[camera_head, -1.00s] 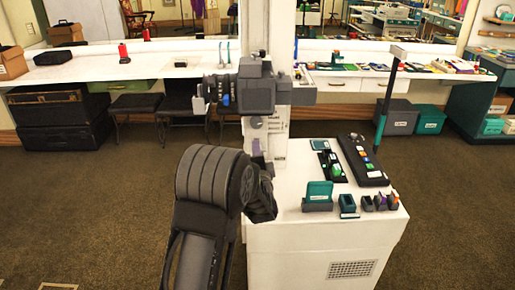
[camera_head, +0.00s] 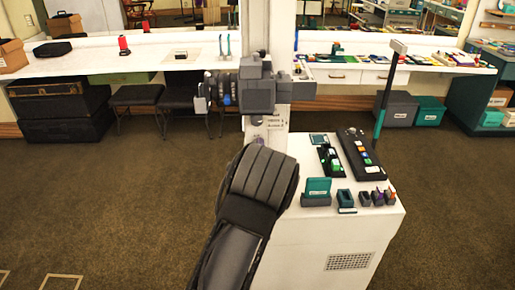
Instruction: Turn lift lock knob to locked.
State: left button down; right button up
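A white column carries a grey camera-like head (camera_head: 258,88) and stands behind a white cabinet (camera_head: 310,240). On the column's front face is a small grey knob (camera_head: 256,121), with a purple part (camera_head: 259,141) just below it. I cannot tell for sure which of these is the lift lock knob, and its setting is too small to read. One of my dark grey arms rises from the bottom middle and covers the lower column and the cabinet's left edge. No other gripper shows.
On the cabinet top are a black button panel (camera_head: 361,153), a smaller panel (camera_head: 332,160), a teal box (camera_head: 317,190) and several small holders. A teal post (camera_head: 384,105) rises at the back right. A long white counter (camera_head: 140,63) runs behind. The floor at left is open.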

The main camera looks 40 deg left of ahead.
dwell(0.3)
pick_arm(q)
jog(key=c, duration=1.1)
grip_release()
jog(key=b+v, duration=0.1)
jog(key=v, duration=0.6)
jog(key=shift+s+d, duration=0.25)
jog(key=shift+s, duration=0.05)
jog(key=shift+f, duration=0.1)
